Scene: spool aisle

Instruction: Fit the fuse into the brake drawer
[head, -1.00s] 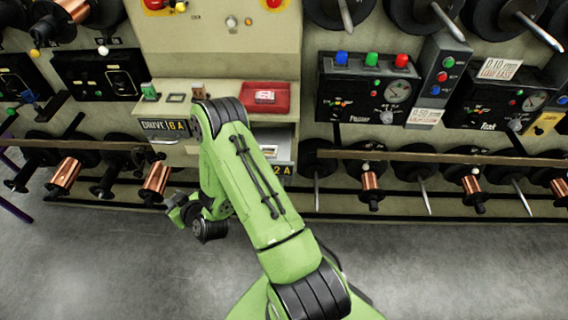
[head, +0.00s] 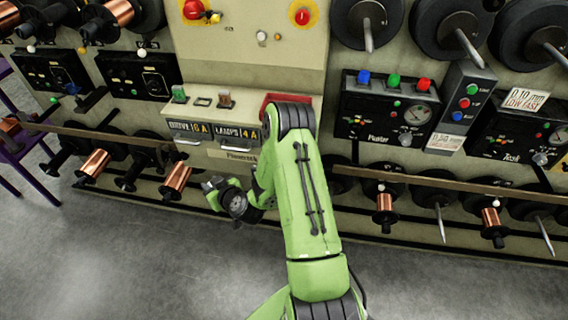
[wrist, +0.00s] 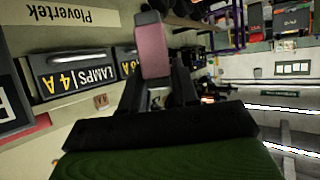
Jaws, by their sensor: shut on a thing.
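My gripper (wrist: 157,85) is shut on a pink block, the fuse (wrist: 152,45), which sticks out past the fingertips in the wrist view. In the head view my gripper (head: 211,186) hangs low in front of the cabinet, left of my forearm; the fuse cannot be made out there. The LAMPS 4 A drawer (head: 235,135) and DRIVE 6 A drawer (head: 187,128) show on the cabinet front, seemingly shut. The brake drawer is hidden behind my arm in the head view. In the wrist view a dark drawer front (wrist: 10,108) with a cut-off label shows at the left edge.
A green piece (head: 179,93) and a brownish piece (head: 225,98) stand on the ledge above the drawers. A red tray (head: 274,98) is partly behind my arm. Rails with copper spools (head: 175,178) flank the cabinet. The grey floor in front is clear.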

